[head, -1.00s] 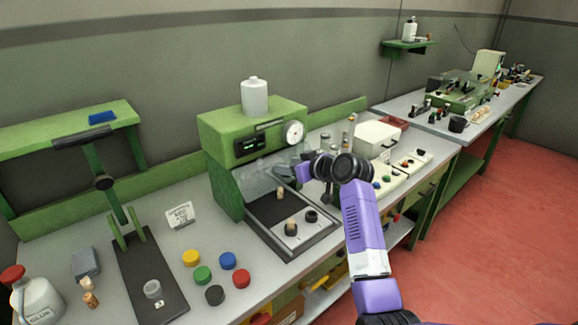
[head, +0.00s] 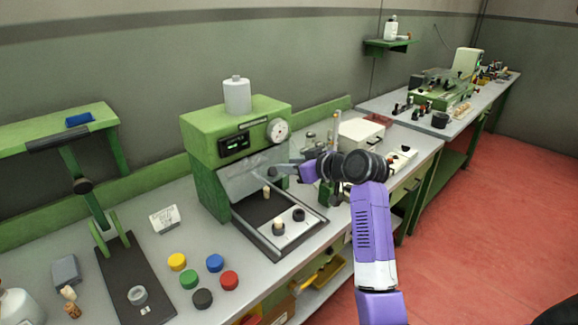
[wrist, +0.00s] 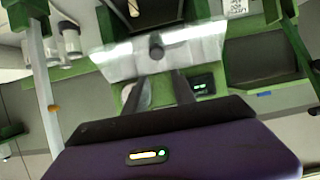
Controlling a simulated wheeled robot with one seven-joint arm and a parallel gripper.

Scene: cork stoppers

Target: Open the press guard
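The press (head: 205,128) is a green machine with a dial gauge and a small lit display. Its clear guard (head: 243,184) slants across the front opening. In the wrist view the guard (wrist: 110,62) is a pale see-through plate with a dark knob (wrist: 156,46). My gripper (head: 286,168) is at the guard's right side, close to the knob. In the wrist view its two fingers (wrist: 158,78) are apart, with the knob between or just beyond their tips. I cannot tell whether they touch it. Nothing is held.
Cork stoppers (head: 278,226) stand on the press's base plate. Coloured caps (head: 189,279) lie on the bench in front. A lever press (head: 90,190) stands at left. A white bottle (head: 237,95) sits on the press.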

